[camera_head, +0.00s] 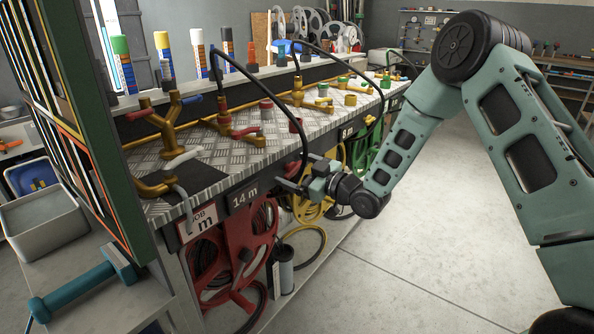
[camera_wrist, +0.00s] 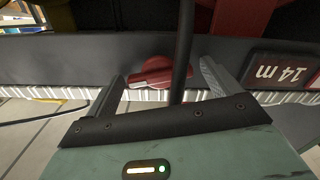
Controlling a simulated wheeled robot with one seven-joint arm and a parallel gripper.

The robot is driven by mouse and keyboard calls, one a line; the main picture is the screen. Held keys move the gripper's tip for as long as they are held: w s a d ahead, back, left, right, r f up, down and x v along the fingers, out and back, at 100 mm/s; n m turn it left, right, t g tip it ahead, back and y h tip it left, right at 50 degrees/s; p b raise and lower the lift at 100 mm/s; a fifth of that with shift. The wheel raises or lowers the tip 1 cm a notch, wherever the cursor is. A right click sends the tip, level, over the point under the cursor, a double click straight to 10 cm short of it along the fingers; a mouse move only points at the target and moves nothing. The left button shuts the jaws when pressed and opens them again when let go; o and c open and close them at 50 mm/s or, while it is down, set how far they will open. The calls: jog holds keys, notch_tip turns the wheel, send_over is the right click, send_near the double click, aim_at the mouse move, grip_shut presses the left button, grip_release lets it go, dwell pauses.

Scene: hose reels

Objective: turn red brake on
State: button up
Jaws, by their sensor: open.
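The red brake (camera_wrist: 152,72) is a round red knob with a raised bar across it, on the dark front strip of the bench beside the "14 m" label (camera_wrist: 281,73). In the wrist view it lies between the two spread fingers of my gripper (camera_wrist: 164,70), with a gap visible on each side. In the head view my gripper (camera_head: 296,176) is at the bench's front edge, right of the "14 m" label (camera_head: 245,196). The red hose reel (camera_head: 238,240) hangs below the label.
A black hose (camera_wrist: 184,45) passes in front of the strip, close to the brake and between my fingers. Brass taps (camera_head: 165,140) and several bottles stand on the bench above. A yellow reel (camera_head: 312,208) is to the right. The floor (camera_head: 430,240) at right is clear.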

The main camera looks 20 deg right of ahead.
jog(key=c, duration=1)
jog(key=shift+o, duration=0.2)
jog(key=shift+d+m, duration=0.1)
jog(key=shift+m, duration=1.5)
jog(key=o, duration=1)
jog(key=shift+c, duration=0.2)
jog(key=v, duration=1.7)
jog(key=shift+s, duration=0.15)
